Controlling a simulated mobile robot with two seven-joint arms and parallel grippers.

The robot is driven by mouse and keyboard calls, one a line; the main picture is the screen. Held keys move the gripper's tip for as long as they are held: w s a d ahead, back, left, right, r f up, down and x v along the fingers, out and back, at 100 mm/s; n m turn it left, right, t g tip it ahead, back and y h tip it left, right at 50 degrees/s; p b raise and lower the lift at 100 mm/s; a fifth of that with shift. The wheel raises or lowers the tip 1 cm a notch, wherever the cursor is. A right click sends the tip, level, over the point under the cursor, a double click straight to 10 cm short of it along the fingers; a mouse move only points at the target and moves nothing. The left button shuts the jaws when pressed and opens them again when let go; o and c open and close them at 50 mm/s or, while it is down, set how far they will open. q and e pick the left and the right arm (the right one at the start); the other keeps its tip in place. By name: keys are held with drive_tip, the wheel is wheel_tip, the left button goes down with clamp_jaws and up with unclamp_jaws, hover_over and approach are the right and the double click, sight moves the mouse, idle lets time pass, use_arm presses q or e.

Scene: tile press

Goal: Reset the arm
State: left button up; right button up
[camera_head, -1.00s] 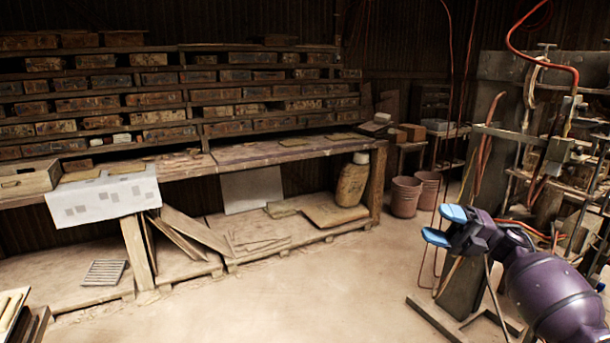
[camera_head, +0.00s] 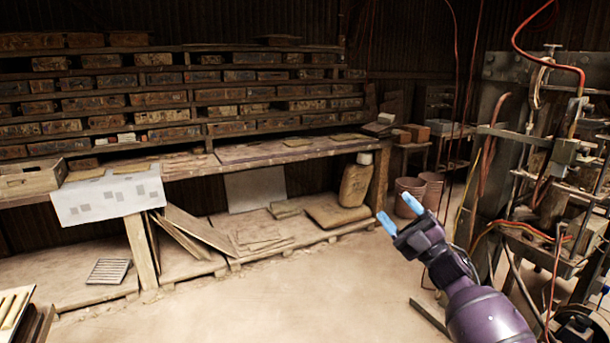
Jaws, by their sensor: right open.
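My right arm comes in from the lower right, purple with a dark wrist. My right gripper (camera_head: 399,213) has two light-blue fingers spread apart, with nothing between them. It is in the air over the floor, in front of the buckets and left of the press machine (camera_head: 505,150) in the picture. My left gripper is not in view.
A long wooden workbench (camera_head: 290,152) runs below shelves of boxes (camera_head: 165,98). A white spotted cloth (camera_head: 107,197) hangs over its front edge. Buckets (camera_head: 408,194) stand beyond my gripper. Red hoses and cables hang around the press. The sandy floor (camera_head: 270,305) in the middle is clear.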

drive_tip(key=w+d+f+m+t+h, duration=0.2)
drive_tip(key=w+d+f+m+h, duration=0.4)
drive_tip(key=m+h, duration=0.5)
drive_tip(key=w+d+f+m+t+h, duration=0.2)
drive_tip(key=w+d+f+m+h, duration=0.15)
drive_tip(key=f+m+h, duration=0.6)
drive_tip(key=s+f+m+g+h, duration=0.1)
drive_tip(key=s+f+m+g, duration=0.2)
drive_tip(key=s+f, duration=1.5)
drive_tip(key=s+f+m+g, duration=0.1)
drive_tip(key=s+f, duration=0.1)
drive_tip(key=s, duration=1.1)
drive_tip(key=s+a+f+m+g+h, duration=0.1)
drive_tip(key=s+f, duration=0.2)
drive_tip(key=s, duration=1.1)
drive_tip(key=shift+f+m+g, duration=0.2)
drive_tip(key=shift+m+g, duration=0.1)
drive_tip(key=shift+m, duration=0.05)
